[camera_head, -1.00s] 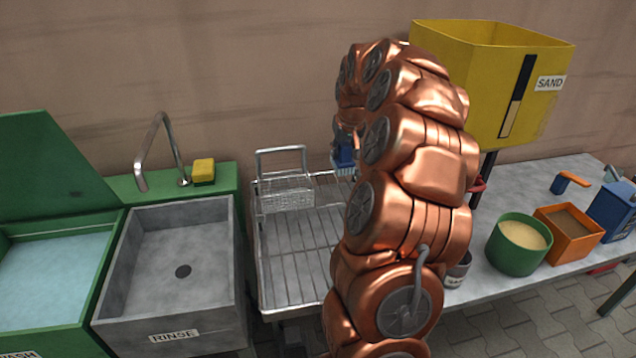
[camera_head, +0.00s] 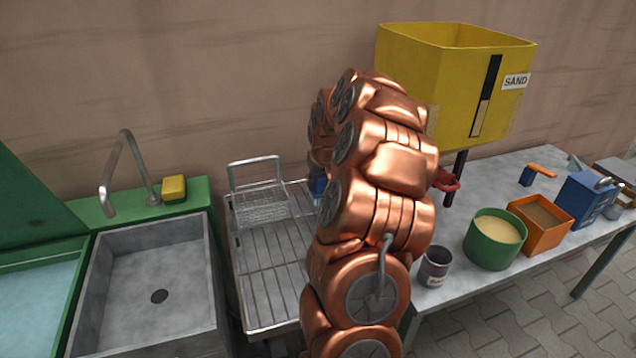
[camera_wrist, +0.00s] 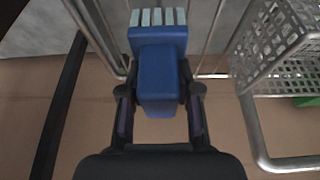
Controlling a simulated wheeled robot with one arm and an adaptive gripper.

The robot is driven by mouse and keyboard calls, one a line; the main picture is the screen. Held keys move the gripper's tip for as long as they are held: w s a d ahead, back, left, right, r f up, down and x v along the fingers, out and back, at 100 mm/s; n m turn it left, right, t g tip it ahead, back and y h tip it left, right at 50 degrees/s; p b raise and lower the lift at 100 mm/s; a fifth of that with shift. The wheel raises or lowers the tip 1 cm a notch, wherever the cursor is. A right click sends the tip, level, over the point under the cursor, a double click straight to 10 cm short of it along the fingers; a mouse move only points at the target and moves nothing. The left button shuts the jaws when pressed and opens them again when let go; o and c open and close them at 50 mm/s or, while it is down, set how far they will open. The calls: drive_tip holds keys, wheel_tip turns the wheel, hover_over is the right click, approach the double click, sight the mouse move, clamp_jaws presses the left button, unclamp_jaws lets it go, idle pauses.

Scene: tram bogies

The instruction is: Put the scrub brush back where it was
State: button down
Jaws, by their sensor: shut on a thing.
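The scrub brush (camera_wrist: 162,80) is a blue block with pale bristles along its upper edge in the wrist view. My gripper (camera_wrist: 160,98) is shut on it, with one dark finger on each side. In the head view my copper arm covers the gripper, and only a small blue patch of the brush (camera_head: 318,189) shows beside the arm. The brush is near the back right of the wire draining rack (camera_head: 270,290). I cannot tell whether it touches the rack.
A wire basket (camera_head: 262,207) stands at the rack's back left. Left are the grey rinse sink (camera_head: 160,290), tap (camera_head: 122,160) and yellow sponge (camera_head: 174,188). Right, the table holds a dark cup (camera_head: 435,268), green tub (camera_head: 494,250) and orange box (camera_head: 541,220), below a yellow sand hopper (camera_head: 440,85).

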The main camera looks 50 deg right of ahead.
drive_tip(key=shift+f, duration=0.25)
drive_tip(key=shift+f, duration=0.1)
drive_tip(key=shift+f, duration=0.1)
drive_tip(key=c, duration=0.8)
unclamp_jaws()
